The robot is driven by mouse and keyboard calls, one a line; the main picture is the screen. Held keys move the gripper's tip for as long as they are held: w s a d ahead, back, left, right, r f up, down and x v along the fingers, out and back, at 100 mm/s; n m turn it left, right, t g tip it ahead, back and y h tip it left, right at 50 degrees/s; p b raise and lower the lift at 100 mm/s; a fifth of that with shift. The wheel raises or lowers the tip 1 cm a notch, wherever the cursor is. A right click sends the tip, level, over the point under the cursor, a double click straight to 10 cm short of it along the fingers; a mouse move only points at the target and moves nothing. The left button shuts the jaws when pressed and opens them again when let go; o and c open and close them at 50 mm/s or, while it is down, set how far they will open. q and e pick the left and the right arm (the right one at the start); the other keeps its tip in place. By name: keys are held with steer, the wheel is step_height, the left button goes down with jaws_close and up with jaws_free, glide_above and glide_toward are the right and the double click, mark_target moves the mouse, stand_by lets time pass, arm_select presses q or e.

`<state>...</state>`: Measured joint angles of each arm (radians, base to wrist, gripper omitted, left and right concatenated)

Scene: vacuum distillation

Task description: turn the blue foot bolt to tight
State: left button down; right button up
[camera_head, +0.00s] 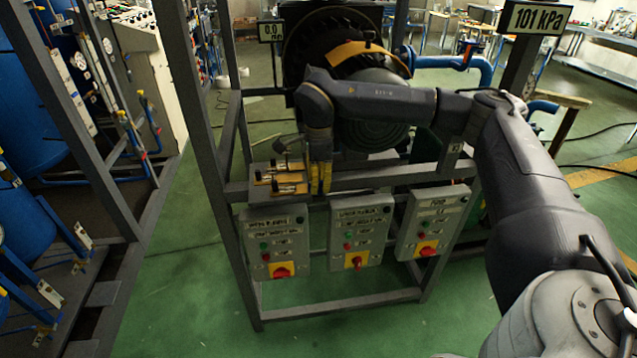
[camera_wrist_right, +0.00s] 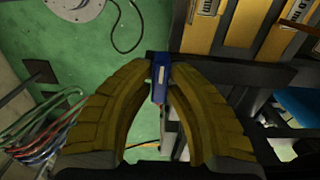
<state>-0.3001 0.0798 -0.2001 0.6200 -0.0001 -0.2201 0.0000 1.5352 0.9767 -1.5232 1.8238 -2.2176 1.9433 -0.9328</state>
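The blue foot bolt (camera_wrist_right: 160,75) shows in the right wrist view, near the middle of the picture beside a dark frame bar. The yellow fingers of my right gripper (camera_wrist_right: 161,82) come together on either side of it, their tips at its sides and seemingly touching it. In the head view my right gripper (camera_head: 320,180) points down at the front of the grey frame. The bolt cannot be made out there, hidden by the gripper or too small. How far the bolt is turned cannot be told. My left gripper is not in view.
Yellow brackets with black handles (camera_head: 278,180) sit just left of the gripper. Grey control boxes (camera_head: 357,233) with red knobs hang below. Green floor (camera_head: 190,290) is clear at the left.

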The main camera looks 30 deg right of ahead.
steer(key=o, duration=0.4)
step_height(320, 180, up, 12)
stand_by(0.7)
